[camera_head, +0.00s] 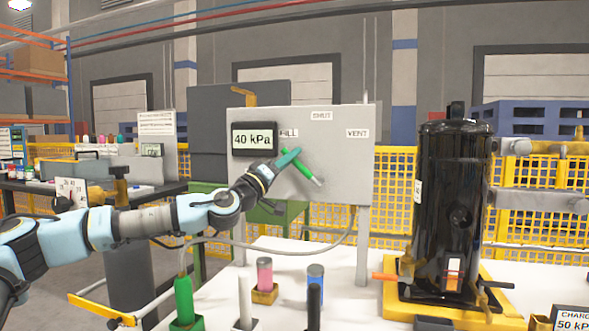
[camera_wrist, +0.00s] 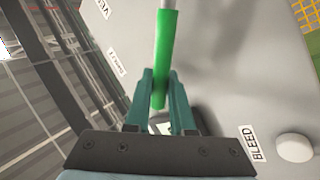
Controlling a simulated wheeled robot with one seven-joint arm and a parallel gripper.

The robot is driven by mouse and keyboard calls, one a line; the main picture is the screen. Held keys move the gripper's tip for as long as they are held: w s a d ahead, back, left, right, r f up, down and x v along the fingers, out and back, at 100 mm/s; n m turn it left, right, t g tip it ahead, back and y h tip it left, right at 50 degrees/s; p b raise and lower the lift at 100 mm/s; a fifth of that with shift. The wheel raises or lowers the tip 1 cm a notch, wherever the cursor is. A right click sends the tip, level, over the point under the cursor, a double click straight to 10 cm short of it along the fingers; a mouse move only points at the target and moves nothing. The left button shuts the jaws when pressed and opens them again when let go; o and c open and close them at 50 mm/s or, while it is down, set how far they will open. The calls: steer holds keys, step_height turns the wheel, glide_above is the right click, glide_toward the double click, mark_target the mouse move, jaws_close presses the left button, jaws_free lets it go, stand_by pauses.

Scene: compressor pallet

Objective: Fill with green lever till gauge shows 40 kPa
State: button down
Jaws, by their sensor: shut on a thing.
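The gauge (camera_head: 254,139) on the grey panel (camera_head: 340,165) reads 40 kPa in the head view. The green lever (camera_head: 302,168) slants on the panel, its green sleeve reaching up and left toward the partly covered FILL label (camera_head: 291,133); its pale end is at lower right. My gripper (camera_head: 288,157) is shut on the upper left part of the sleeve. In the wrist view, both teal fingers of my gripper (camera_wrist: 160,88) lie on either side of the green lever (camera_wrist: 165,55). The SHUT label (camera_head: 321,115) and VENT label (camera_head: 357,133) are clear of the lever.
A black compressor (camera_head: 452,200) stands on a yellow pallet (camera_head: 397,304) at right. A white knob (camera_wrist: 295,147) sits beside the BLEED label (camera_wrist: 252,143).

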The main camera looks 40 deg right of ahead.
steer(key=shift+w+f+n+t, duration=0.15)
steer(key=shift+n+t, duration=0.15)
steer(key=shift+t, duration=0.1)
steer(key=c, duration=1)
jaws_free()
steer(key=shift+c, duration=0.2)
steer(key=shift+a, duration=0.1)
steer(key=b+v, duration=0.2)
steer(key=v, duration=0.8)
steer(key=shift+a+f, duration=0.2)
steer(key=shift+a, duration=0.15)
